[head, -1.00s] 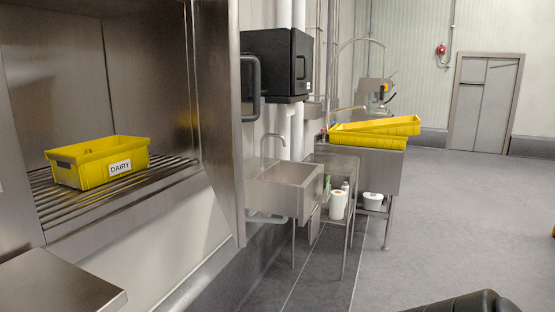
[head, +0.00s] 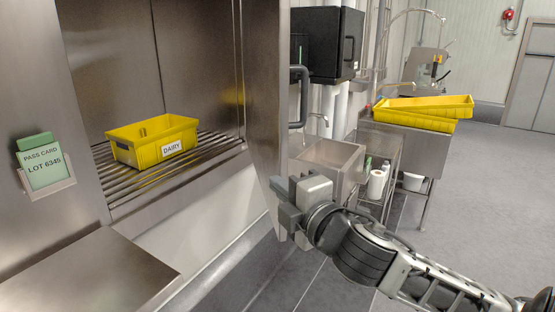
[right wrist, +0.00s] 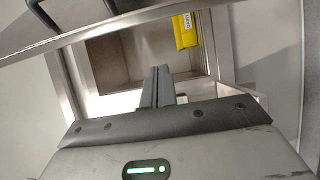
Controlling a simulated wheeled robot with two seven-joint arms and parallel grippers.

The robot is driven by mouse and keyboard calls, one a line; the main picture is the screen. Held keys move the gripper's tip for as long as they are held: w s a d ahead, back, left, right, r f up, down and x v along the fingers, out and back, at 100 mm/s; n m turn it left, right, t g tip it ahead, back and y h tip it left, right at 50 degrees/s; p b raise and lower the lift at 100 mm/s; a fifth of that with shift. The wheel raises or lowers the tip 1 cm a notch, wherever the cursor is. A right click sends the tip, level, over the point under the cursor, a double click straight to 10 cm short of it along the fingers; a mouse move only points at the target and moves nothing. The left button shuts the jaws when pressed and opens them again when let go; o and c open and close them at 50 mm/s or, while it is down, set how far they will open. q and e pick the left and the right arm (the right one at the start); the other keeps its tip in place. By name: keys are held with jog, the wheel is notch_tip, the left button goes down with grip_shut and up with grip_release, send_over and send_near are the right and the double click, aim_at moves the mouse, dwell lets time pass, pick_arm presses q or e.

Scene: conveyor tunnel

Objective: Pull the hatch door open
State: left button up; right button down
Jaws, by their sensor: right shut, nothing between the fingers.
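The hatch door (head: 264,90) is a steel panel standing ajar at the right side of the hatch opening, its inner face showing. Its dark bar handle (head: 303,98) is on the outer side; a dark handle also shows at the top left of the right wrist view (right wrist: 42,16). My right gripper (head: 282,208) is by the door's lower edge, overlapping it in the head view; whether it touches I cannot tell. Its fingers (right wrist: 157,86) are together and empty, pointing toward the hatch opening in the right wrist view. My left gripper is not in view.
A yellow DAIRY crate (head: 150,141) sits on rollers (head: 125,185) inside the hatch. A pass card (head: 43,165) is on the left frame. A steel ledge (head: 90,275) is in front. A sink (head: 325,160) and yellow trays (head: 425,108) stand right. The floor at right is clear.

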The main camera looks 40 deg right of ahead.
aim_at(278, 168)
jog(key=shift+w+d+f+p, duration=0.1)
jog(key=shift+w+d+p, duration=0.5)
jog(key=shift+w, duration=0.6)
jog(key=shift+w+d+r+p, duration=0.1)
jog(key=shift+w+d+p, duration=0.2)
jog(key=shift+w+d, duration=0.7)
jog(key=shift+w+d+f+p, duration=0.1)
jog(key=shift+w+d+p, duration=0.4)
jog(key=shift+w, duration=0.85)
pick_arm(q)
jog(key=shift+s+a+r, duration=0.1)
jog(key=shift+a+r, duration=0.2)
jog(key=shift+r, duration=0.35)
pick_arm(e)
jog(key=shift+d+f, duration=0.1)
jog(key=shift+d, duration=0.05)
